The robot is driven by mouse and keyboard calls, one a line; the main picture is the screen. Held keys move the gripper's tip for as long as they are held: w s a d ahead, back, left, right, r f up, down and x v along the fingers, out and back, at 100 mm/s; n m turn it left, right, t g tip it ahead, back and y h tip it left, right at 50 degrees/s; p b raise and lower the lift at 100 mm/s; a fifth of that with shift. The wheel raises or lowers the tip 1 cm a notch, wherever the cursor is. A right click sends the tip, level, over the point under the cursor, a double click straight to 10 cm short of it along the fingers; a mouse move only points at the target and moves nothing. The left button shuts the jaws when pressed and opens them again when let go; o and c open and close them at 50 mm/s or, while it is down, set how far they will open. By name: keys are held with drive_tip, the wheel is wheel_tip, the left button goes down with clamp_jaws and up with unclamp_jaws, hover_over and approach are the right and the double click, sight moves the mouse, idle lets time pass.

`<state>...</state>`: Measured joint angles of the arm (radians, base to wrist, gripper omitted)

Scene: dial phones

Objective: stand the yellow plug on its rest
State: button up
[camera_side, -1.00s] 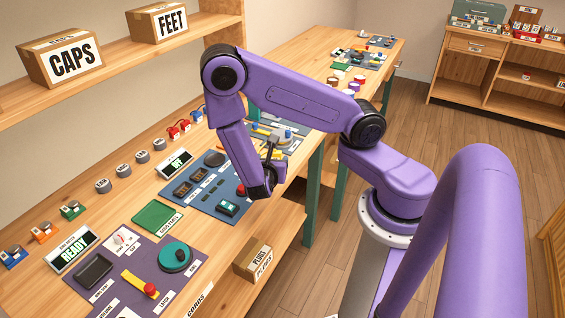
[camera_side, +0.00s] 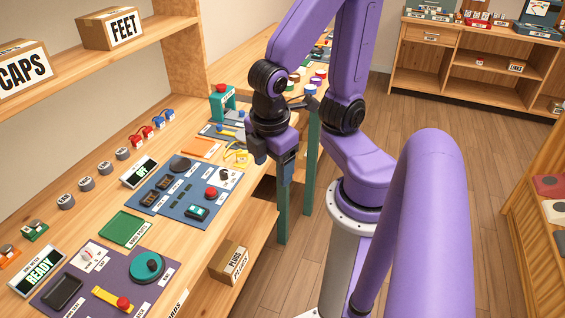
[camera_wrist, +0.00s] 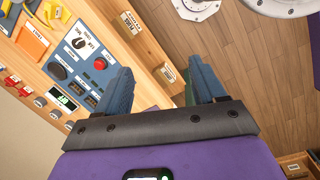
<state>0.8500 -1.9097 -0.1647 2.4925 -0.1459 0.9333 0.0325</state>
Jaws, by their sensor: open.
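A yellow cord-like thing (camera_side: 238,157) lies on the workbench in the side view, just left of my gripper. Yellow pieces (camera_wrist: 52,12) also show at the top left of the wrist view, cut off by the frame edge. I cannot tell which part is the yellow plug, and I cannot make out its rest. My gripper (camera_side: 287,172) hangs beyond the bench's front edge, pointing down. In the wrist view its two blue fingers (camera_wrist: 163,85) are spread wide with nothing between them.
A blue panel (camera_side: 182,187) with a red button (camera_side: 211,193) lies on the bench, beside an orange tile (camera_side: 201,147). A teal device (camera_side: 222,103) stands behind. A PLUGS box (camera_side: 231,262) sits on the lower shelf. Open floor lies right of the bench.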

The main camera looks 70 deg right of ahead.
drive_tip(key=s+a+r+y, duration=0.1)
drive_tip(key=s+r+y, duration=0.1)
drive_tip(key=shift+s+a, duration=0.4)
idle(1.0)
